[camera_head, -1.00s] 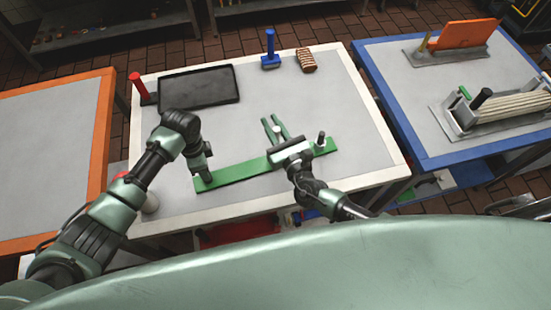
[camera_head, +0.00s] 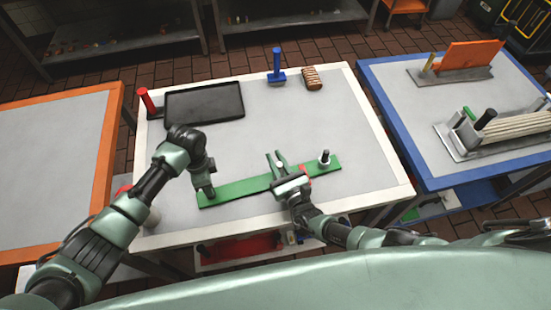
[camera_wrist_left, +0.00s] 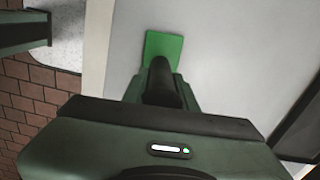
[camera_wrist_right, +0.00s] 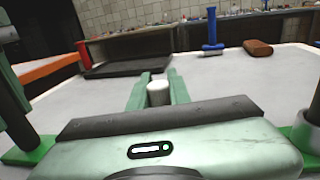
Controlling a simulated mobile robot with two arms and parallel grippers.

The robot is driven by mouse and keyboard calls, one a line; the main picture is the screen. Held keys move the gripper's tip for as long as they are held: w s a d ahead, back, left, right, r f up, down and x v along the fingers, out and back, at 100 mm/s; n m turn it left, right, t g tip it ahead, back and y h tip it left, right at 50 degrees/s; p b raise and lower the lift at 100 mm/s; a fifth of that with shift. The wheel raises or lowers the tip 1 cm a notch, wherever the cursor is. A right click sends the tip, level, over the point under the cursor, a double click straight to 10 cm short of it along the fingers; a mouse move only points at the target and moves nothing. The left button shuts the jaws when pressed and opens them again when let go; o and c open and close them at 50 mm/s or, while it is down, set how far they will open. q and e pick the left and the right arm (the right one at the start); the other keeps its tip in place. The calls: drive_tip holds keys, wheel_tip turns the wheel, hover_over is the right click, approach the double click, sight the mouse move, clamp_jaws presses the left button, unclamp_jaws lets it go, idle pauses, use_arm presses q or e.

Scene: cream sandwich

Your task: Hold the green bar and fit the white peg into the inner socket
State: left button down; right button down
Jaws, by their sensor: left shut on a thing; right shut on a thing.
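The long green bar (camera_head: 240,189) lies across the front of the table. My left gripper (camera_head: 205,191) is shut on the dark upright post (camera_wrist_left: 160,82) at the bar's left end. My right gripper (camera_wrist_right: 158,92) is shut on the white peg (camera_wrist_right: 159,95), which stands upright between its fingers. In the head view my right gripper (camera_head: 275,158) is above and slightly behind the bar's right half, and its body hides part of the bar. The inner socket and the peg's lower end are hidden. A dark post with a white base (camera_head: 324,158) stands on the bar's right end.
At the back are a black tray (camera_head: 205,103), a red-handled tool (camera_head: 147,101), a blue-handled tool (camera_head: 276,67) and a brown ridged block (camera_head: 312,78). The table's middle is clear. A blue-edged table (camera_head: 385,103) stands at right.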

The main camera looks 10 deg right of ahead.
drive_tip(key=c, duration=1.3)
unclamp_jaws()
drive_tip(key=shift+f, duration=0.1)
drive_tip(key=v, duration=1.2)
